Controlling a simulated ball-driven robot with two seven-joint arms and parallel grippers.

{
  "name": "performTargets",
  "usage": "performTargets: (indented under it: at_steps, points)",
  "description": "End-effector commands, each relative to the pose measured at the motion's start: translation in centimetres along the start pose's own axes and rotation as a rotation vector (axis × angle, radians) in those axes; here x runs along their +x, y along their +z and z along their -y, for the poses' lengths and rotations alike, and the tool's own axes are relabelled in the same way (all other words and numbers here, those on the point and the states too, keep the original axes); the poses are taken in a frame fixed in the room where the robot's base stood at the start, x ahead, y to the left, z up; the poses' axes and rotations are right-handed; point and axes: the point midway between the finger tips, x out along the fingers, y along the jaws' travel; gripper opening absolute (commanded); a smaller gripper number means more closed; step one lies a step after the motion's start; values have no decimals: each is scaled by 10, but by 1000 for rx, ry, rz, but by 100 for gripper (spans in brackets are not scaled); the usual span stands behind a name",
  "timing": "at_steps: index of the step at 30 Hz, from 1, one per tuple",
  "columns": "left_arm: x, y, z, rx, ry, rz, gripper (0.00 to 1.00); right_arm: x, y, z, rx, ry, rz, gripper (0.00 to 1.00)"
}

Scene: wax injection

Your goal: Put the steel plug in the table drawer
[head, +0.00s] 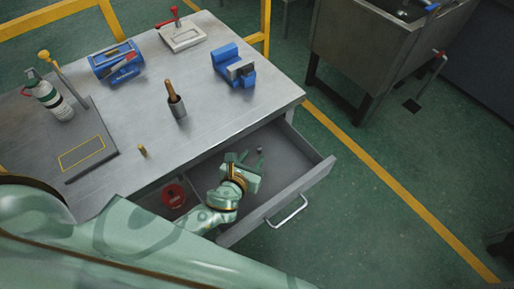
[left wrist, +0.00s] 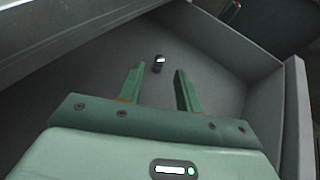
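The table drawer (head: 318,172) is pulled open under the steel-topped table (head: 205,108). The steel plug (head: 260,150) is a small dark metal piece lying on the drawer floor. It also shows in the left wrist view (left wrist: 158,63), just beyond the fingertips, with a bright highlight. My left gripper (head: 247,157) is inside the drawer space. In the left wrist view its two fingers (left wrist: 159,70) are spread apart with nothing between them, and the plug looks apart from both. My right gripper is not in view.
A red round item (head: 174,196) lies in the drawer's left part. On the table stand a small brass piece (head: 142,150), a brown-handled tool in a dark cup (head: 176,102), a blue vise (head: 235,68) and a blue toolbox (head: 117,62). Floor right of the drawer is clear.

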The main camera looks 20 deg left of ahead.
Motion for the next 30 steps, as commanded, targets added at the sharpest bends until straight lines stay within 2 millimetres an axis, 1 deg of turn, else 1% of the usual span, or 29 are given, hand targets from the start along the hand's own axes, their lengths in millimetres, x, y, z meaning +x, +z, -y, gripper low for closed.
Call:
performTargets:
  at_steps: [1, 3, 6, 9, 13, 25, 28, 30]
  points:
    - [-13, 2, 0, 1, 0, -1, 34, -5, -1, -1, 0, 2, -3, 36]
    - [-28, 2, 0, 1, 0, 0, 34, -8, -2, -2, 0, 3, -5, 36]
    - [-43, 0, 0, 2, 0, -1, 34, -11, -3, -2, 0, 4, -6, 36]
    - [-52, 0, 0, 1, 0, 0, 34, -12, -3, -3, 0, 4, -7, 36]
    - [-56, 0, 0, 0, 1, 1, 34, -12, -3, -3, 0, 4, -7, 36]
    - [-56, 1, 0, -2, 2, 1, 34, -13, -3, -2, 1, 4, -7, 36]
    - [-59, 10, -2, -19, 9, 5, 34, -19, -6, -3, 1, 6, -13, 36]
    - [-64, 22, -4, -48, 20, 10, 34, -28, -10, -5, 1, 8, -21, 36]
